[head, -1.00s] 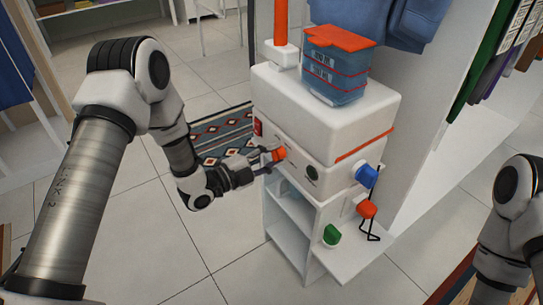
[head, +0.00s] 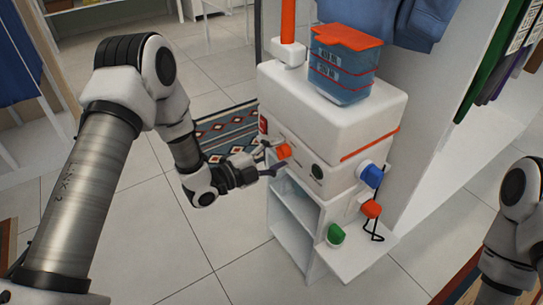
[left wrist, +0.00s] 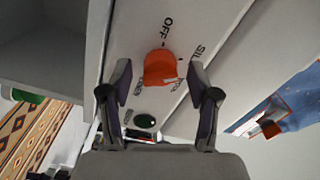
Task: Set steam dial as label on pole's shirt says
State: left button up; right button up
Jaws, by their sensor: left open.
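The orange dial (head: 284,151) is on the front of the white steamer body (head: 325,110). In the left wrist view the dial (left wrist: 160,66) has "OFF" printed above it and a partly hidden word starting "SIL" to its right. My left gripper (head: 274,157) is open, with one finger on each side of the dial and gaps between.
A blue box with an orange lid (head: 345,62) stands on the steamer. A blue knob (head: 371,173), an orange-red piece (head: 371,208) and a green knob (head: 335,234) are to the right and below.

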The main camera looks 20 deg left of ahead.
pick_arm(q)
jog(key=v, duration=1.2)
jog(key=s+d+f+n+g+y, duration=0.1)
jog(key=s+d+f+n+g, duration=0.2)
jog(key=f, duration=0.4)
jog(key=s+d+f+g+y, duration=0.2)
jog(key=s+f, duration=0.3)
jog(key=f, duration=0.1)
jog(key=s+d+f+n+g+y, duration=0.1)
jog(key=s+d+f+n+g, duration=0.2)
jog(key=f, duration=0.4)
jog(key=s+a+f+n+g+y, duration=0.3)
jog(key=s+a+n+y, duration=0.1)
jog(key=s+n, duration=0.35)
jog(key=s+a+f+n+g+y, duration=0.2)
jog(key=s+a+n+g+y, duration=0.15)
jog(key=s+n, duration=0.4)
notch_tip(320, 180, up, 26)
jog(key=n+p, duration=0.1)
jog(key=p, duration=2.5)
jog(key=shift+w+a, duration=0.2)
jog(key=shift+w, duration=0.1)
